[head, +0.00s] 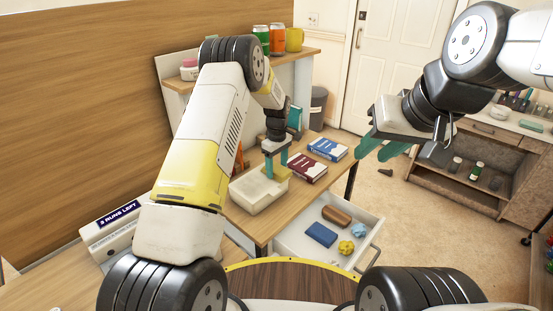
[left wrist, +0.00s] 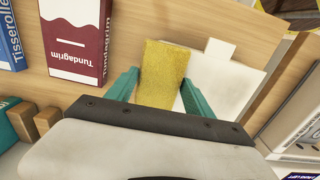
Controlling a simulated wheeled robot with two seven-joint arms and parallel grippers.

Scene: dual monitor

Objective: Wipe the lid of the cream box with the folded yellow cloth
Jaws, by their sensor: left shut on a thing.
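The cream box (head: 258,196) stands on the wooden desk, below my left gripper (head: 276,166) in the head view. In the left wrist view its pale lid (left wrist: 228,88) lies to the right of the cloth. The folded yellow cloth (left wrist: 163,73) is between the teal fingers of my left gripper (left wrist: 156,92), which is shut on it. The cloth also shows at the fingertips in the head view (head: 283,173), over the box's far right end. Whether it touches the lid I cannot tell. My right gripper (head: 372,153) is open and empty, raised to the right of the desk.
A red book (head: 307,168) and a blue book (head: 328,148) lie beyond the box. An open drawer (head: 298,248) at the desk's front holds a brown item, a blue item and crumpled pieces. A shelf with cans (head: 277,39) and a yellow mug (head: 295,39) stands behind.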

